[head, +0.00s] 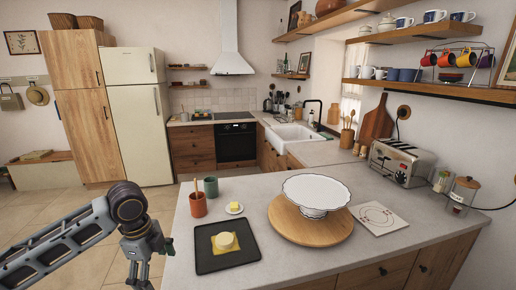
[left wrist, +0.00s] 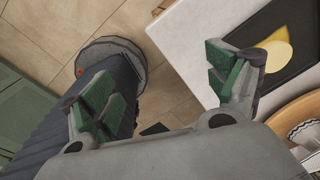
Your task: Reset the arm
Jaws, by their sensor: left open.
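My left arm comes in from the lower left of the head view, with its left gripper (head: 142,278) pointing down beside the counter's left edge. In the left wrist view the left gripper (left wrist: 168,90) has its two green-padded fingers spread wide apart, with nothing between them. The floor and my own round base show below it. My right arm and right gripper are not in view.
On the counter (head: 180,262) lies a black tray (head: 210,262) with a yellow item. A white cake stand (head: 315,190) rests on a round wooden board (head: 285,224). A red cup (head: 198,206) and a green cup (head: 211,187) stand behind the tray. A toaster (head: 400,160) stands at right.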

